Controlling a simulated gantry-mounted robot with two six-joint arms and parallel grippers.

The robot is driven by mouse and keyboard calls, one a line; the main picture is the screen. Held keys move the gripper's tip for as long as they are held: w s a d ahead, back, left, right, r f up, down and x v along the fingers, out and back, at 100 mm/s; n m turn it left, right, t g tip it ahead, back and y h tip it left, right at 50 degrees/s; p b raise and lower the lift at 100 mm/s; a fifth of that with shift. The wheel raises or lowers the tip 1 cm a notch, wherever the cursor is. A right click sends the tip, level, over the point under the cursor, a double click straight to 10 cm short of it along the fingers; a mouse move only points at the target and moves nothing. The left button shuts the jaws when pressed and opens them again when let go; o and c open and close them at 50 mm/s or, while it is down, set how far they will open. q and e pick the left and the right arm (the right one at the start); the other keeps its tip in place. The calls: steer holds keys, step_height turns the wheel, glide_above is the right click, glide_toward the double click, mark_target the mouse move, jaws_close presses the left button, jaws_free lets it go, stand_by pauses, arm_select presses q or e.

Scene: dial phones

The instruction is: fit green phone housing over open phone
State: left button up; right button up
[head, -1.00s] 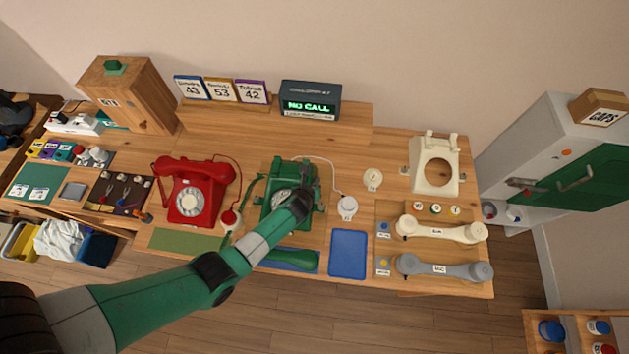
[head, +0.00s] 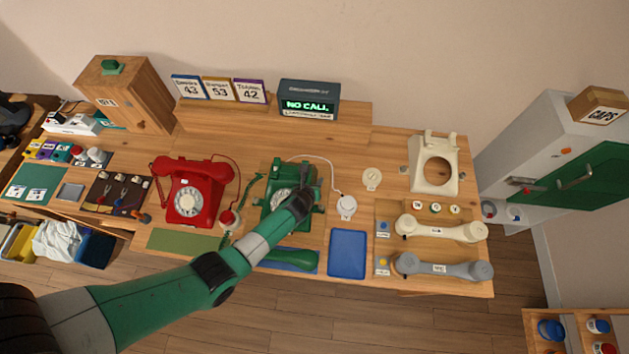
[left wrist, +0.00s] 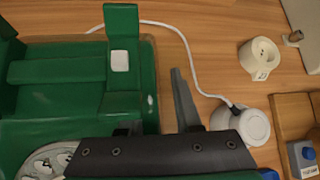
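The green phone housing (head: 277,177) stands at the middle of the table with its dial (head: 281,196) partly behind my arm. The left wrist view shows its green shell (left wrist: 60,85) and one raised cradle prong. My left gripper (head: 304,181) is at the housing's right side. In the left wrist view one dark finger (left wrist: 183,103) stands just right of the shell, with a narrow gap between them; the other finger is mostly hidden near the shell's edge. No open phone shows separately; what lies under the housing is hidden. My right gripper is out of view.
A red phone (head: 190,190) stands to the left. A green handset (head: 293,256) lies in front, beside a blue mat (head: 348,253). A white round piece (head: 346,206) with a cable is close on the right. A cream housing (head: 434,170) lies farther right.

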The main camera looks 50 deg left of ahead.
arm_select(q)
steer(key=shift+s, duration=0.25)
steer(key=p+v, duration=0.6)
steer(key=v, duration=0.5)
steer(key=shift+r+p, duration=0.2)
steer(key=shift+p, duration=0.1)
steer(key=shift+w+d, duration=0.1)
